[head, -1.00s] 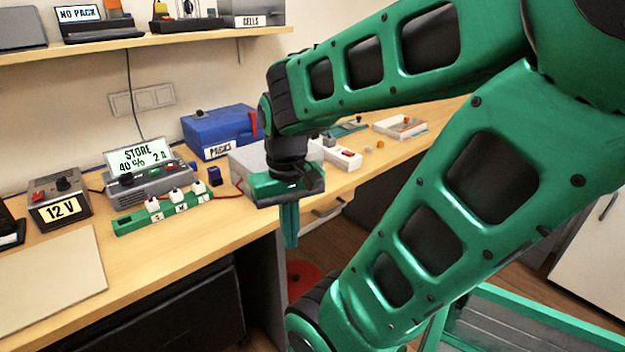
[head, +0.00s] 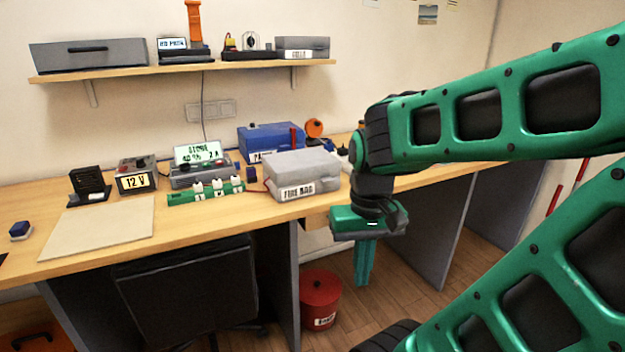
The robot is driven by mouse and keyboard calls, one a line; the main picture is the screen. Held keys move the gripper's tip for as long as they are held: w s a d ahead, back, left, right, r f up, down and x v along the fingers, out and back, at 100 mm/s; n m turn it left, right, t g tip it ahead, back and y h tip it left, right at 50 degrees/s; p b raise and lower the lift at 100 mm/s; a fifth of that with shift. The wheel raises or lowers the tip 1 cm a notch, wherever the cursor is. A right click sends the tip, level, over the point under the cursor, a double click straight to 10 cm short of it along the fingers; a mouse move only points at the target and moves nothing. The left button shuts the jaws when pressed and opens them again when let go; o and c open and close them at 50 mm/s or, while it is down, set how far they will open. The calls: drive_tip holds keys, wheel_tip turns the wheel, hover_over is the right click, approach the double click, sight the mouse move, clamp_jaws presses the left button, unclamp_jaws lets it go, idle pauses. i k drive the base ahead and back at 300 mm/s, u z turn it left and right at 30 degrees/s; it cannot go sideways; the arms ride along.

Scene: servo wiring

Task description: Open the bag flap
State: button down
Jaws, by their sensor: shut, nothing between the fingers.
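The grey fire bag (head: 294,190) stands on the bench, right of the middle, with its label facing me. Its pale top flap (head: 300,161) lies flat and closed over it. My gripper (head: 364,284) is to the right of the bag and lower in the picture, in front of the bench edge. Its green fingers point down, are shut together and hold nothing. It is apart from the bag. My arm hides the bench just right of the bag.
A blue packs box (head: 262,140) stands behind the bag. A green strip with white plugs (head: 205,195) and the store charger (head: 198,172) are to its left. A red bin (head: 320,298) stands on the floor below. A beige mat (head: 95,228) lies on the left.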

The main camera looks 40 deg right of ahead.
sight(284, 169)
drive_tip(key=z, duration=0.35)
drive_tip(key=i, duration=0.95)
drive_tip(key=z, duration=0.65)
drive_tip(key=i, duration=0.45)
drive_tip(key=z, duration=1.45)
drive_tip(key=k, duration=0.9)
drive_tip(key=u, duration=1.25)
